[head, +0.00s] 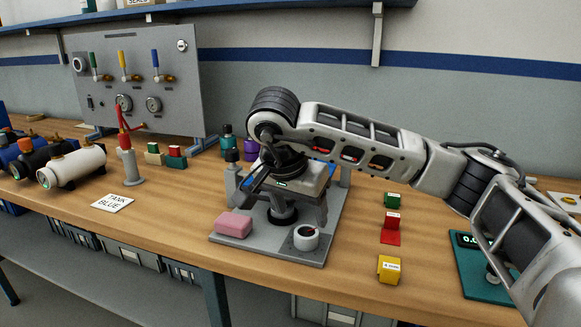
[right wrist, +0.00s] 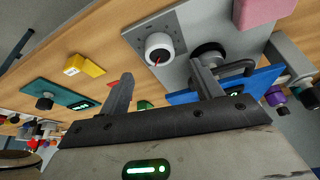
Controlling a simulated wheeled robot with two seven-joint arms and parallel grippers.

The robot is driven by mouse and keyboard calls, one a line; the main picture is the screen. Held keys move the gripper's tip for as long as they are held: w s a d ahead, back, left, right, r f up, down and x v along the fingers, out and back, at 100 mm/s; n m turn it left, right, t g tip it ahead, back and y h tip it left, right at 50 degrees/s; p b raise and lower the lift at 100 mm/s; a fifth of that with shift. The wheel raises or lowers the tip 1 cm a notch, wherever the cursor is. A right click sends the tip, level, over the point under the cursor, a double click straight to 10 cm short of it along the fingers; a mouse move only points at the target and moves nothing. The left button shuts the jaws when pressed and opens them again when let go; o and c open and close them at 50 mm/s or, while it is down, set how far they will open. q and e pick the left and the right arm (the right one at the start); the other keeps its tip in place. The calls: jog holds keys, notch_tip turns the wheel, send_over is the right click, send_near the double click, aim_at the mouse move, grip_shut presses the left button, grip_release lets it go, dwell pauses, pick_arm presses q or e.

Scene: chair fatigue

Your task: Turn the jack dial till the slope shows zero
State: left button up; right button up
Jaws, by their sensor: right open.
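The white round dial (head: 306,238) sits at the front right of a grey base plate (head: 262,252). In the right wrist view the dial (right wrist: 159,48) shows a red pointer line. My right gripper (right wrist: 162,78) is open and empty, with the dial beyond the gap between its fingers. In the head view it hangs over the fixture, above and behind the dial, and hides part of it. A blue part with a small lit display (right wrist: 236,93) lies beside one finger; its reading is not legible. My left gripper is not in view.
A pink block (head: 234,223) lies on the plate left of the dial. Yellow (head: 389,269), red (head: 390,233) and green (head: 392,200) blocks stand to the right. A teal device (head: 478,275) with a lit readout is partly behind my arm.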

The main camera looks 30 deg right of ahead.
jog(key=p+v, duration=0.1)
jog(key=v, duration=0.8)
jog(key=shift+r+p, duration=0.25)
jog(key=shift+p, duration=0.15)
jog(key=shift+a, duration=0.15)
